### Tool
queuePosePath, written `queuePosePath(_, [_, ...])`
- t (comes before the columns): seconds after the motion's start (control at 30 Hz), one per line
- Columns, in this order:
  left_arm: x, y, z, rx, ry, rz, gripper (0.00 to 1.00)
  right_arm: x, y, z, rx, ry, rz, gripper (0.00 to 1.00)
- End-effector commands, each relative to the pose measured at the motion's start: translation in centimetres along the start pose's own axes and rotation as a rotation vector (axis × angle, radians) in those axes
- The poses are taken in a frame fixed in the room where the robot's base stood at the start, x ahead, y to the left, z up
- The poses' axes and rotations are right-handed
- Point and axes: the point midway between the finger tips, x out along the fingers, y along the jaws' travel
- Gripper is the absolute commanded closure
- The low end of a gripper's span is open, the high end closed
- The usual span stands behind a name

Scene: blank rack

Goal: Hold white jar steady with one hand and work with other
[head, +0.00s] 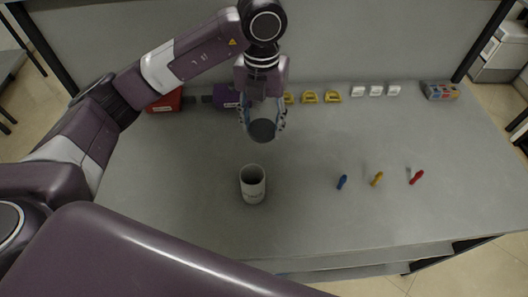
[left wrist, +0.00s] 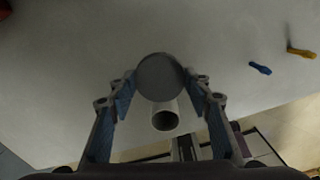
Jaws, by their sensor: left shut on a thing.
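The white jar (head: 253,187) stands upright and open on the grey table, with its dark inside showing. My left gripper (head: 263,128) is above the table behind the jar, shut on a dark grey round lid (head: 262,130). The lid is apart from the jar. In the left wrist view the lid (left wrist: 160,77) sits between the blue-padded fingertips (left wrist: 162,82), and the jar (left wrist: 165,116) shows partly hidden beyond it. My right gripper is not in view.
Blue (head: 342,182), yellow (head: 377,179) and red (head: 416,177) small tools lie right of the jar. Along the back are a red box (head: 164,101), a purple item (head: 226,97), yellow pieces (head: 310,97), white pieces (head: 376,90) and a multicoloured box (head: 440,91). The table's front is clear.

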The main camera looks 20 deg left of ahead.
Motion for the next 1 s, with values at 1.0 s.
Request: queuePosePath(1.0, [12.5, 0.0, 0.0, 0.001, -0.001, 0.0, 0.84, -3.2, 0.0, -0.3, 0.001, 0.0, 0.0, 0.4])
